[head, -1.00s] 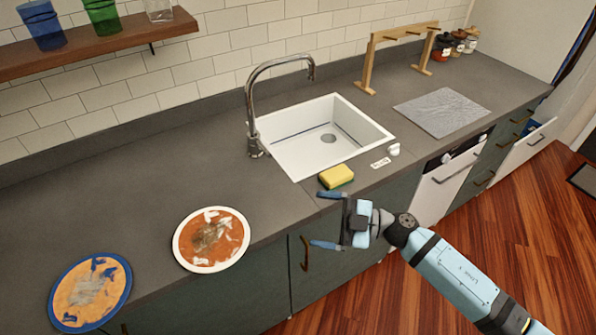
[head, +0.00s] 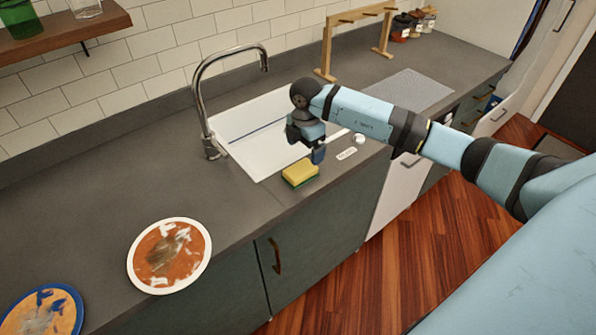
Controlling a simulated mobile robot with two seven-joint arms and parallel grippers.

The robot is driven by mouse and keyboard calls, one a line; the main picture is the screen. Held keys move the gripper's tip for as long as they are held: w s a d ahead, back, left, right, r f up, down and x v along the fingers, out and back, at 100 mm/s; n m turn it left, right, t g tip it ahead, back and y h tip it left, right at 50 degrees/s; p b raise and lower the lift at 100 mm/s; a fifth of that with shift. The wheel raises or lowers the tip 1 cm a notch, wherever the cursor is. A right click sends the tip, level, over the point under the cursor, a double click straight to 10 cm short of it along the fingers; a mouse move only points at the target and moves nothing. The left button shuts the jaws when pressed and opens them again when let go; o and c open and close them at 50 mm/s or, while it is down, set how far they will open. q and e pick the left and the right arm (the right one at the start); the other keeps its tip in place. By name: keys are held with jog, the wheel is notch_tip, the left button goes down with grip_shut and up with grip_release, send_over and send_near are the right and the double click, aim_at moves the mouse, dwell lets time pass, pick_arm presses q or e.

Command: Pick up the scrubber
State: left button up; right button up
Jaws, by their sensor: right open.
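The scrubber (head: 300,173), a yellow sponge with a green underside, lies on the grey counter in front of the sink's near left corner. My right gripper (head: 318,155) points down just above and to the right of the scrubber, near the sink's front edge. It is open and holds nothing. One blue finger shows beside the scrubber; the other is mostly hidden by the hand. Whether a finger touches the scrubber I cannot tell. My left gripper is not in view.
The white sink (head: 245,130) with a chrome faucet (head: 207,100) lies behind the scrubber. A dirty white-rimmed plate (head: 203,277) and a blue-rimmed plate (head: 77,310) lie on the left. A white label (head: 347,154) and a white knob (head: 359,139) are to the right.

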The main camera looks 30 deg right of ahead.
aim_at(304, 166)
notch_tip(304, 166, down, 8)
jog(key=shift+f+p, duration=0.15)
jog(key=shift+p, duration=0.55)
jog(key=c, duration=1)
